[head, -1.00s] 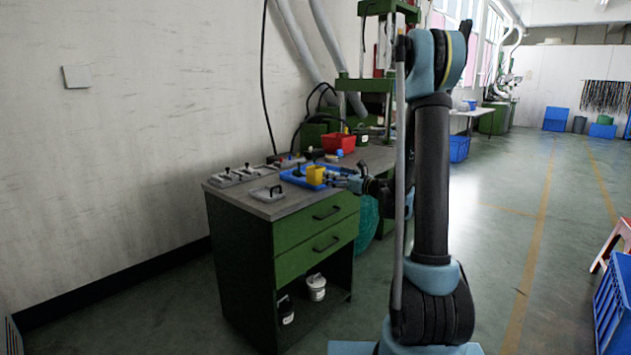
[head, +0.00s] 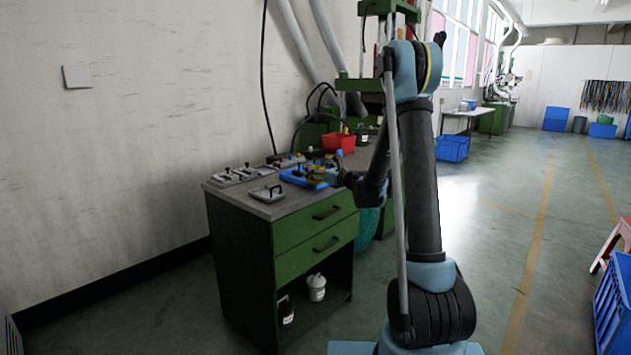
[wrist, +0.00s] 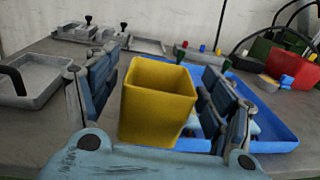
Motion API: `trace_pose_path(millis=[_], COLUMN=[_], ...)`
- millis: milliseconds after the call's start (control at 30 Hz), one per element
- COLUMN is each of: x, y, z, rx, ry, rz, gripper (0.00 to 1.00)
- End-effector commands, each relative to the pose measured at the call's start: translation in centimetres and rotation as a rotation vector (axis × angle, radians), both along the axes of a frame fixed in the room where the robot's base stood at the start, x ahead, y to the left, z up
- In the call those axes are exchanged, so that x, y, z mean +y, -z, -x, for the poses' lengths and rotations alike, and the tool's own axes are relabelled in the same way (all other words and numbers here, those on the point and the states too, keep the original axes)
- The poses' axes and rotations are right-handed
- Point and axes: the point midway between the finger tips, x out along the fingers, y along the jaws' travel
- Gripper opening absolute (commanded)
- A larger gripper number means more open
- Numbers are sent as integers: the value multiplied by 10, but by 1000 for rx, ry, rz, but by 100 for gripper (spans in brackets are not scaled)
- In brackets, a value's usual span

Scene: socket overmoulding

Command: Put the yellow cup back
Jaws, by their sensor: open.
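The yellow cup (wrist: 155,105) is square and open at the top. In the wrist view it stands upright between the two open fingers of my gripper (wrist: 160,95), with a gap showing on its left and its right side close to the right finger. It is at the near edge of the blue tray (wrist: 275,135); whether it rests on the tray or the bench cannot be told. In the head view my gripper (head: 325,174) is over the blue tray (head: 295,179) and mostly hides the cup.
Grey metal mould plates with handles lie left of the tray, one (wrist: 35,80) near the front. A red bin (wrist: 292,68) stands behind right. The grey bench (head: 268,208) has a bare front strip. A green press (head: 375,85) stands behind.

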Motion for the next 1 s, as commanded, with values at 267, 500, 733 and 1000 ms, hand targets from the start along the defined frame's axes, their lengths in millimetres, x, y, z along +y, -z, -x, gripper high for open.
trace_pose_path(millis=[267,500,733,1000], x=[2,2,2,2], y=[0,0,0,-17], z=[-2,-2,-2,-1], rx=[0,0,0,0], ry=[0,0,0,0], rz=[0,0,0,0], gripper=[68,33,30,30])
